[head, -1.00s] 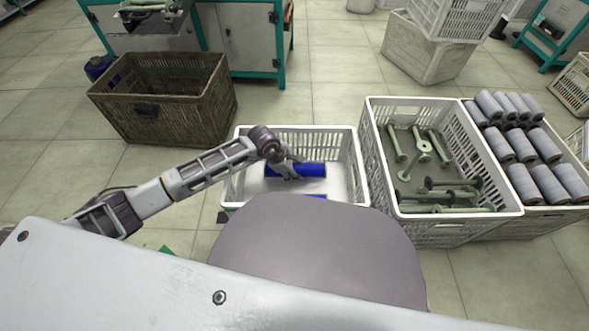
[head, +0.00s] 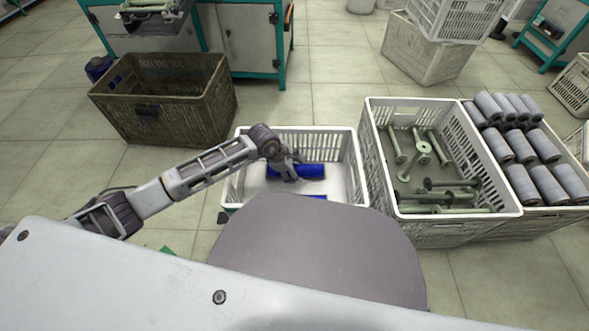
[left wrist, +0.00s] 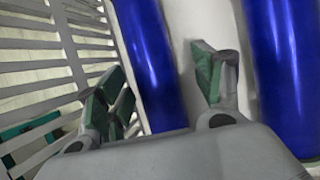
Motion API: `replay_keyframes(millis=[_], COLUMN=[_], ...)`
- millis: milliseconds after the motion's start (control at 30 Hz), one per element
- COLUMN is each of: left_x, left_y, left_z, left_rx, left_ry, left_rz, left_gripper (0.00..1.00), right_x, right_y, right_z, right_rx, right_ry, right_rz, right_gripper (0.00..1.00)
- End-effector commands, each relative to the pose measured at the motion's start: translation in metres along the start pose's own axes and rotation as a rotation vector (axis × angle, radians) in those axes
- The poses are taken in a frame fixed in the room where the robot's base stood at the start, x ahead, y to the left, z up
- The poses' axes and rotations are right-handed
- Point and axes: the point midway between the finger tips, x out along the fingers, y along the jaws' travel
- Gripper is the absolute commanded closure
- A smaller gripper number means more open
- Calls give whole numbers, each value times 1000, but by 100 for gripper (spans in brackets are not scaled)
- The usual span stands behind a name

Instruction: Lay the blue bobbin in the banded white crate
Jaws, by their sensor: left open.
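A blue bobbin (head: 312,171) lies across the inside of the small white crate (head: 345,184), on its pale bottom. A second blue bobbin (head: 316,197) lies nearer me in the same crate, mostly hidden by my body. My left gripper (head: 289,172) is down inside the crate at the farther bobbin. In the left wrist view my left gripper (left wrist: 163,88) is open, its green-padded fingers on either side of one blue bobbin (left wrist: 150,55). The other blue bobbin (left wrist: 284,70) lies to the right, outside the fingers. I cannot tell whether the pads touch. My right gripper is not in view.
A larger white crate (head: 377,150) with several green bobbins stands just right. Beyond it is a crate of grey rolls (head: 523,147). A brown woven basket (head: 165,110) stands at the back left. Slatted white crate walls (left wrist: 50,60) rise beside the left finger.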

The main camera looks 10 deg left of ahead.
Motion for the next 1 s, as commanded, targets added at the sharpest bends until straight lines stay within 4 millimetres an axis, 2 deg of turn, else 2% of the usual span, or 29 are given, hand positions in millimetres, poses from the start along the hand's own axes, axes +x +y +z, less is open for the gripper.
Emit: replay_keyframes(millis=[800, 1000], left_x=[-104, -119], left_y=[1, 0], left_z=[1, 0], left_rx=[0, 1], left_ry=[2, 1], left_rz=[0, -1], left_gripper=[32, 32], right_x=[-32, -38], right_y=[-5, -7], right_z=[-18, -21], right_rx=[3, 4], right_ry=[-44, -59], right_rz=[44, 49], right_gripper=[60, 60])
